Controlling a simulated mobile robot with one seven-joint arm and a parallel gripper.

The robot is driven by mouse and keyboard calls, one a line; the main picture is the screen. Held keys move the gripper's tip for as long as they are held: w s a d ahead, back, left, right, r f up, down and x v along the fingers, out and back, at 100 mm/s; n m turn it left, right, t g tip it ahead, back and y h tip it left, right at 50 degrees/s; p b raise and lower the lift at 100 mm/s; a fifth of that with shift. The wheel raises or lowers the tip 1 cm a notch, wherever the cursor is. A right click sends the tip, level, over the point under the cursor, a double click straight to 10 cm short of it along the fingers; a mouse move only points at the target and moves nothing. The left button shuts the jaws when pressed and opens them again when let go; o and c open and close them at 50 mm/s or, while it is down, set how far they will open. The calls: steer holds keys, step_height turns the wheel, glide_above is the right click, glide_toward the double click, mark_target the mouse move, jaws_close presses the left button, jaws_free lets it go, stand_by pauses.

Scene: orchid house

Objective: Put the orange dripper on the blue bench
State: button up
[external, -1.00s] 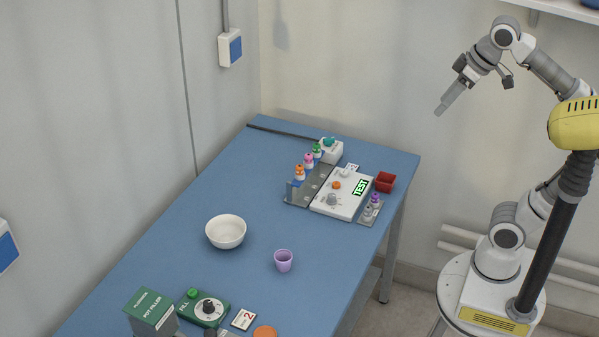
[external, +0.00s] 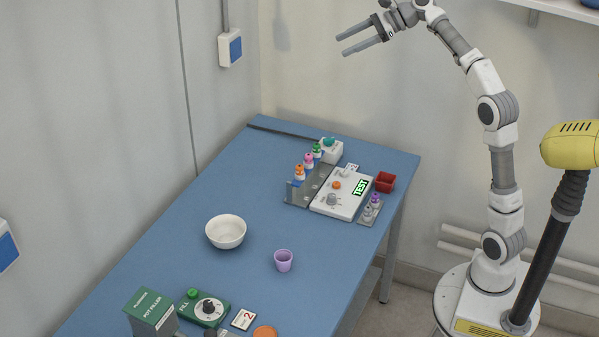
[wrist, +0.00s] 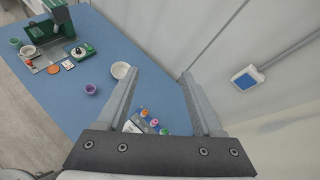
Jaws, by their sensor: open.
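The orange dripper (external: 299,173) has an orange top and stands upright in the grey metal rack, at the near end of a row with a pink-topped and a green-topped one. It also shows in the wrist view (wrist: 144,113), between my fingers in the picture but far below them. The blue bench (external: 185,230) runs along the wall, and the rack stands on it. My gripper (external: 342,45) is open and empty, high above the far end of the bench. Its two fingers also frame the wrist view (wrist: 160,75).
A white bowl (external: 226,231) and purple cup (external: 283,260) stand mid-bench. A green pot-filler box (external: 152,312) is at the near end.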

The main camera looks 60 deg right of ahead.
steer(key=w+d+f+m+t, duration=0.1)
steer(key=w+d+m, duration=0.1)
steer(key=d+m, duration=0.25)
glide_toward(300, 171)
steer(key=shift+n, duration=0.45)
steer(key=x, duration=0.2)
steer(key=b+x, duration=0.1)
steer(key=x, duration=0.2)
steer(key=d+x, duration=0.1)
steer(key=x, duration=0.2)
steer(key=shift+w+r+b, duration=0.25)
steer(key=shift+w+b, duration=0.1)
steer(key=shift+b, duration=0.05)
steer(key=x, duration=0.5)
steer(key=shift+f+b, duration=0.2)
steer(key=shift+b, duration=0.1)
jaws_close()
